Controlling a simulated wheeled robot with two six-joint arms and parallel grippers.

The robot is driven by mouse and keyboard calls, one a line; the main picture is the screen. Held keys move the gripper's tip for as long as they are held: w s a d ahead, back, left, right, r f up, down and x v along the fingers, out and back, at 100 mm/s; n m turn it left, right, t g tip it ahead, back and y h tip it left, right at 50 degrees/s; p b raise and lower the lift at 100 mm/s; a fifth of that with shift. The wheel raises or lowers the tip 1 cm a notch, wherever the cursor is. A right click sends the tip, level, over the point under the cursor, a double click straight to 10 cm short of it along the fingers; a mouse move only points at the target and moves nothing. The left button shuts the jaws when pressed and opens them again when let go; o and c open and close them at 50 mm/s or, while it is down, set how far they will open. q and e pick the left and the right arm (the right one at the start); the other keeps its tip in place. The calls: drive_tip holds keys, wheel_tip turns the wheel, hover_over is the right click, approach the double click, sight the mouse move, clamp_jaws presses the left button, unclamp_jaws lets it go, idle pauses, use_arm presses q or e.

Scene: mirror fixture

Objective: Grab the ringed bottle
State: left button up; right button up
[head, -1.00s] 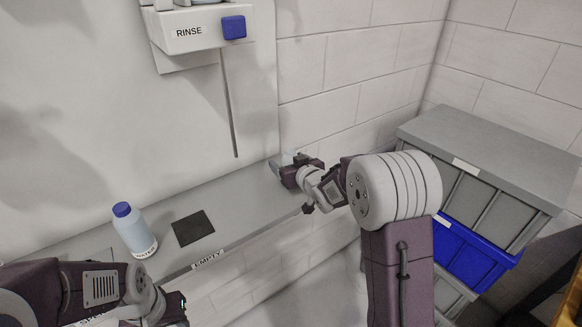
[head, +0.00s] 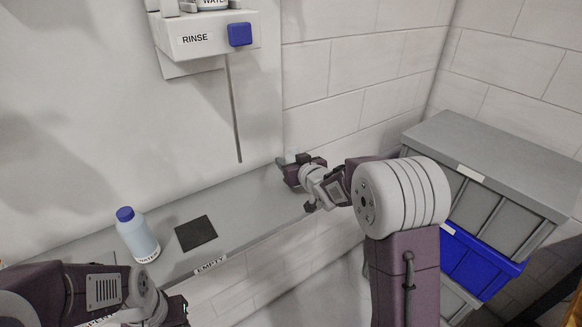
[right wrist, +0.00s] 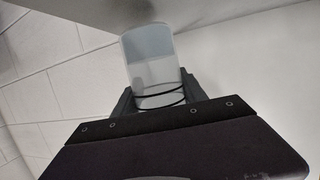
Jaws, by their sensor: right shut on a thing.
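The ringed bottle (right wrist: 150,55) is pale and translucent with dark rings near the jaws in the right wrist view. My right gripper (right wrist: 158,98) is shut on it, with a finger on either side. In the head view my right gripper (head: 292,170) is at the far right end of the grey shelf, by the tiled wall. It mostly hides the bottle there; only a small pale part (head: 291,157) shows. My left gripper (head: 180,310) is low at the left, in front of the shelf; its fingers are not clear.
A blue-capped bottle marked WATER (head: 137,236) stands on the shelf (head: 250,212) left of a dark square pad (head: 196,233). An EMPTY label (head: 211,265) is on the shelf's front edge. A RINSE unit (head: 205,42) hangs above. Grey and blue crates (head: 480,262) stand at right.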

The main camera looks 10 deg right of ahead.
wheel_tip(320, 180, up, 26)
drive_tip(key=p, duration=1.4)
drive_tip(key=shift+f, duration=0.2)
